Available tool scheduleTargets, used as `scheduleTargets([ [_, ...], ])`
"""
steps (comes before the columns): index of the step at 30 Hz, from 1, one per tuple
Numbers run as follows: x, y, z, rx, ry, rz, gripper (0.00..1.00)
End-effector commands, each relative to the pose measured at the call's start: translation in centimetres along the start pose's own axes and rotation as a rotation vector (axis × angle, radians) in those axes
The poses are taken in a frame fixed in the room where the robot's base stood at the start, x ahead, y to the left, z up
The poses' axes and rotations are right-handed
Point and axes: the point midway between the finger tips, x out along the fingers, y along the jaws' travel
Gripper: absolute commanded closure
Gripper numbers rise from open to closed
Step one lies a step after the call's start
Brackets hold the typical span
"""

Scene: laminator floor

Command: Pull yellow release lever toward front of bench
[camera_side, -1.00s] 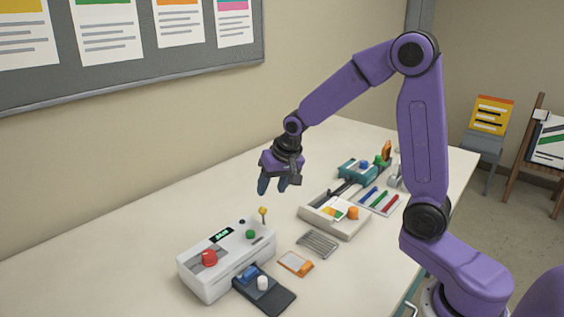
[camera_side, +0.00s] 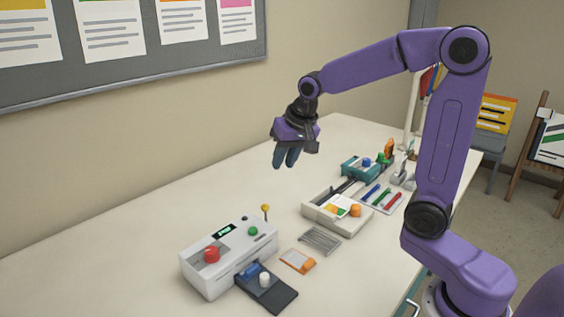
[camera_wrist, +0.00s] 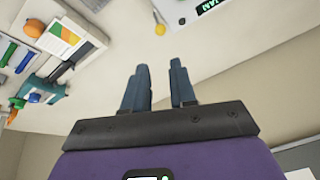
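The yellow release lever (camera_side: 265,209) stands upright at the right end of the white laminator (camera_side: 226,262) in the side view. Its yellow knob (camera_wrist: 159,29) shows near the top of the wrist view, beside the laminator's edge (camera_wrist: 178,14). My gripper (camera_side: 285,160) hangs over the bench, above and a little to the right of the lever, clear of it. In the wrist view its two blue-grey fingers (camera_wrist: 160,72) are apart with nothing between them.
The laminator carries a red button (camera_side: 211,255), a green button (camera_side: 253,230) and a lit display. A dark tray (camera_side: 279,298) projects from its front. A wire rack (camera_side: 319,239), an orange-edged card (camera_side: 298,260) and a cream trimmer (camera_side: 334,226) lie to the right. The bench behind is clear.

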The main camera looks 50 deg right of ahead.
Motion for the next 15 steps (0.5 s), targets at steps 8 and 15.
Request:
scheduleTargets([
  [8,0.8,-2.1,-3.4,-0.099,-0.083,0.057,1.00],
  [15,2.6,-4.4,-7.1,-0.244,-0.221,0.125,1.00],
])
